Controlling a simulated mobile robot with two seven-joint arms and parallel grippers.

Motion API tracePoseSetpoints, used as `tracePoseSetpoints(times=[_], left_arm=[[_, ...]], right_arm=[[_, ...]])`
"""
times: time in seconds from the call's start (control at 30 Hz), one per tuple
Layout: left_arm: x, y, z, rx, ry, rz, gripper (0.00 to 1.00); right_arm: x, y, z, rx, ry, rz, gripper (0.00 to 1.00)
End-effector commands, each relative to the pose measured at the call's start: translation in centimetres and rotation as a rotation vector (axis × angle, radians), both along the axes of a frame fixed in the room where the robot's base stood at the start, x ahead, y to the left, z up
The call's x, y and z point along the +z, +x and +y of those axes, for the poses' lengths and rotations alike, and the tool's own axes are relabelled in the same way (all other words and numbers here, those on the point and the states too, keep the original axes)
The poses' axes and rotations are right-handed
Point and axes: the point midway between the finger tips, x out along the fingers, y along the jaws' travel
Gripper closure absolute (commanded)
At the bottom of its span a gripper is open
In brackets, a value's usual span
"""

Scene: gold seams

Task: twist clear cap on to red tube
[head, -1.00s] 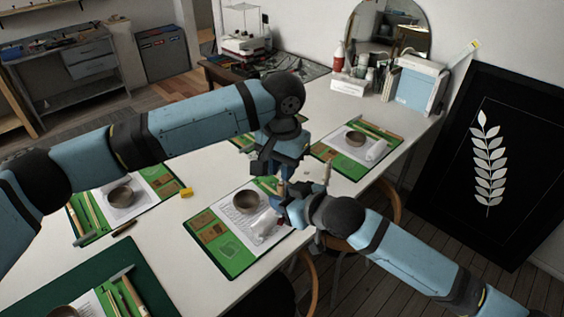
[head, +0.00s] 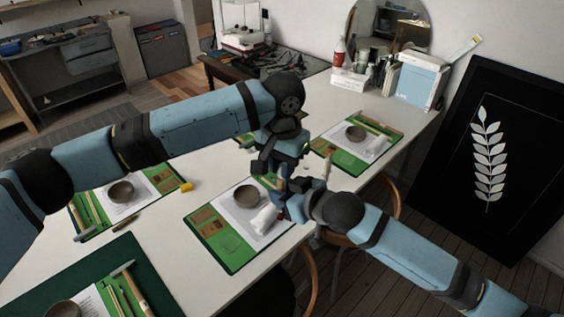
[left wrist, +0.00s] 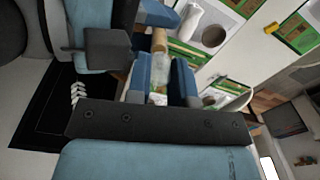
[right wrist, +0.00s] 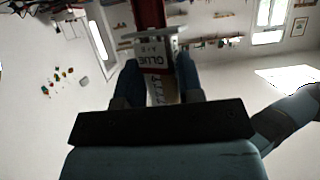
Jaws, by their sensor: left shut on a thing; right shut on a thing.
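My left gripper (head: 268,165) is above the near place setting, pointing down, with my right gripper (head: 286,190) just below and beside it. In the left wrist view, the left fingers (left wrist: 158,88) are shut on a small clear piece, which looks like the clear cap (left wrist: 158,86). A tan shaft lies in line beyond it. In the right wrist view, the right fingers (right wrist: 160,85) are shut on the red tube (right wrist: 152,58), which has a white label reading GLUE and a red part at its far end. Whether cap and tube touch is hidden by the fingers.
The white table (head: 185,240) carries several green mats with bowls and tools. A grey bowl (head: 246,196) and a white crumpled item (head: 264,220) lie below my grippers. A yellow block (head: 186,187) is to the left. A chair (head: 310,280) stands at the front edge.

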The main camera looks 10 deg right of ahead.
Motion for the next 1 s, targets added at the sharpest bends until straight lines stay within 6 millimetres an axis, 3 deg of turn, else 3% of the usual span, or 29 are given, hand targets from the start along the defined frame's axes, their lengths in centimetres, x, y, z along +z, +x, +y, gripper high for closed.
tracePoseSetpoints(times=[0.17,0.27,0.8,0.93,1.0], left_arm=[[-0.08,-0.01,-0.01,-0.029,0.0,0.0,1.0],[-0.09,-0.01,-0.01,-0.142,0.001,0.002,1.0],[-0.13,0.08,0.02,-1.297,0.013,0.009,1.0],[-0.14,0.09,0.01,-1.518,0.015,0.01,1.0],[-0.13,0.09,0.01,-1.532,0.015,0.01,1.0]], right_arm=[[0.01,0.0,0.0,0.0,0.0,0.0,1.0],[0.01,0.0,0.0,0.0,0.0,0.0,1.0],[-0.03,0.0,-0.02,0.0,-0.001,0.001,1.0],[-0.03,-0.01,-0.01,0.0,-0.001,0.001,1.0],[-0.03,-0.01,-0.01,0.0,-0.001,0.001,1.0]])
